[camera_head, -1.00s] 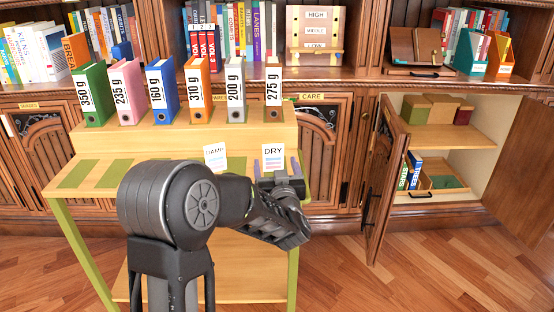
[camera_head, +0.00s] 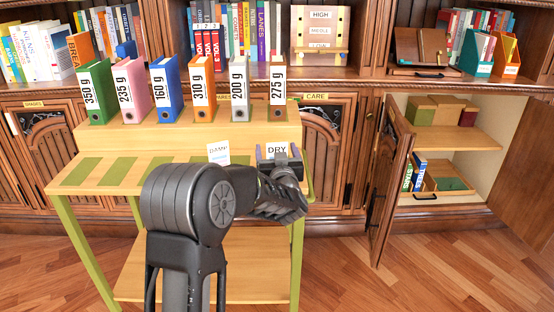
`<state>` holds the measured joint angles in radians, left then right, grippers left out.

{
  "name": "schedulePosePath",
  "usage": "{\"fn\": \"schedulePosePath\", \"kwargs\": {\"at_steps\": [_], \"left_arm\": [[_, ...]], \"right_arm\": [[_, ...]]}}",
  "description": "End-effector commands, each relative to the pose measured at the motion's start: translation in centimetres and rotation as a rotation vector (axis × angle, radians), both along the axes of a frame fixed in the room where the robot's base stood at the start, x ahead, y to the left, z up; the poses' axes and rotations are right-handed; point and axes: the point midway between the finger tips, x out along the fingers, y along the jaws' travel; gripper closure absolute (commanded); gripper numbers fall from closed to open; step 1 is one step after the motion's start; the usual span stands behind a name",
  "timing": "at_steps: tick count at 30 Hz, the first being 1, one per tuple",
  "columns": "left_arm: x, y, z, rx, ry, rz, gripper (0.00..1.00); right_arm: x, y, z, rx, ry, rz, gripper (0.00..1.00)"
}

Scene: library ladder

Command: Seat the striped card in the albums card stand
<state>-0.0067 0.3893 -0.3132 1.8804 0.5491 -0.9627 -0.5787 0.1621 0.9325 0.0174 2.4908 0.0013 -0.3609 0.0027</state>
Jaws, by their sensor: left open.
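A white card reading DRY (camera_head: 277,149) stands upright at the right end of the cart's front shelf, its lower part hidden by my left gripper. My left gripper (camera_head: 277,157) is open, its fingers at either side of this card. I cannot tell whether they touch it. A second white card reading DAMP (camera_head: 218,152) stands to its left, with faint coloured bands low on its face. No stand marked albums can be made out. My right gripper is out of view.
Several upright binders with weight labels, such as the green one (camera_head: 97,92), line the cart's raised step (camera_head: 130,138). Green strips mark the lower shelf (camera_head: 92,176). A cabinet door (camera_head: 390,185) stands open at the right. Wooden floor (camera_head: 440,265) is free there.

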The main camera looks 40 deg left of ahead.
Motion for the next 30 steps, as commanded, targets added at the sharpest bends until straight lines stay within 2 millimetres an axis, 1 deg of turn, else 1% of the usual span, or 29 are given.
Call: {"fn": "schedulePosePath", "kwargs": {"at_steps": [2,5,21,23,30], "left_arm": [[0.61,0.63,-0.10,0.001,0.000,0.001,0.20],[0.89,0.85,-0.05,0.000,0.001,0.000,0.20],[0.85,0.81,-0.01,0.000,0.000,0.000,0.20],[0.85,0.81,0.00,0.000,0.000,0.000,0.24],[0.84,0.80,0.00,0.000,0.000,0.000,0.44]], "right_arm": [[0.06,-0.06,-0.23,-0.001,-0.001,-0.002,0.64],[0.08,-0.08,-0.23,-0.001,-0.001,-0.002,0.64],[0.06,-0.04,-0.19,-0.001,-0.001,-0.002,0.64],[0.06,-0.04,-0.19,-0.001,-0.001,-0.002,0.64],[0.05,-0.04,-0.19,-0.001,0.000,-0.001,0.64]]}}
